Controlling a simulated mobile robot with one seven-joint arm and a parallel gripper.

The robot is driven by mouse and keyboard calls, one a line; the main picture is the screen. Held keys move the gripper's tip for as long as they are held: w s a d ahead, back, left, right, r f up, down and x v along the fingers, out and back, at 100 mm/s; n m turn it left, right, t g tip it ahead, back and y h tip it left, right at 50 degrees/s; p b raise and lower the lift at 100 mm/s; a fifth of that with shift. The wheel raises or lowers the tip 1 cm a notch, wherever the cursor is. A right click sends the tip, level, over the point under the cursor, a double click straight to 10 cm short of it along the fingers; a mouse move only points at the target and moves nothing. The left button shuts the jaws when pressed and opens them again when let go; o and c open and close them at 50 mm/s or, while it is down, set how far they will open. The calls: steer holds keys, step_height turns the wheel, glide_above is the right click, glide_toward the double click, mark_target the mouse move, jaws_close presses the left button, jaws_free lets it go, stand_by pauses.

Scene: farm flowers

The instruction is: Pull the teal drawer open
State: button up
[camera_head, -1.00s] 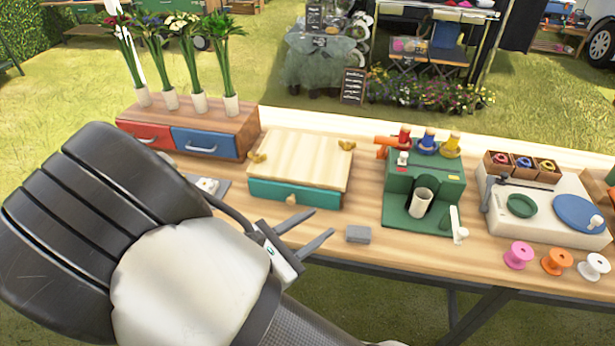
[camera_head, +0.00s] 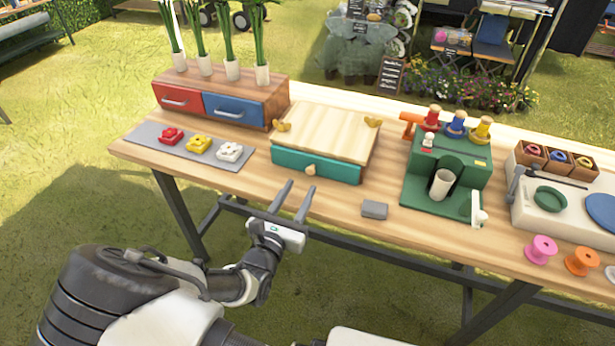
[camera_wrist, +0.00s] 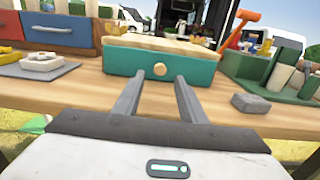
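The teal drawer (camera_head: 316,166) is the front of a low box with a pale wooden top (camera_head: 326,131), standing on the wooden table. It looks shut, flush under the top. A small round wooden knob (camera_head: 310,169) sits at the middle of its front; in the wrist view the knob (camera_wrist: 159,69) shows between and beyond my fingertips. My gripper (camera_head: 295,190) is open and empty, with its two fingers pointing at the drawer front from just in front of it. In the wrist view my gripper (camera_wrist: 158,80) is roughly lined up with the knob, and I see no contact.
A grey block (camera_head: 374,210) lies right of my gripper. A grey mat (camera_head: 166,133) with red, yellow and white pieces lies left. A wooden chest with red (camera_head: 178,98) and blue (camera_head: 234,109) drawers stands behind it. A green machine (camera_head: 447,165) stands right.

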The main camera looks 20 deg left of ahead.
mark_target(309, 172)
steer(key=w, duration=0.6)
steer(key=shift+w+d+b, duration=0.25)
steer(key=shift+w+b, duration=0.05)
jaws_close()
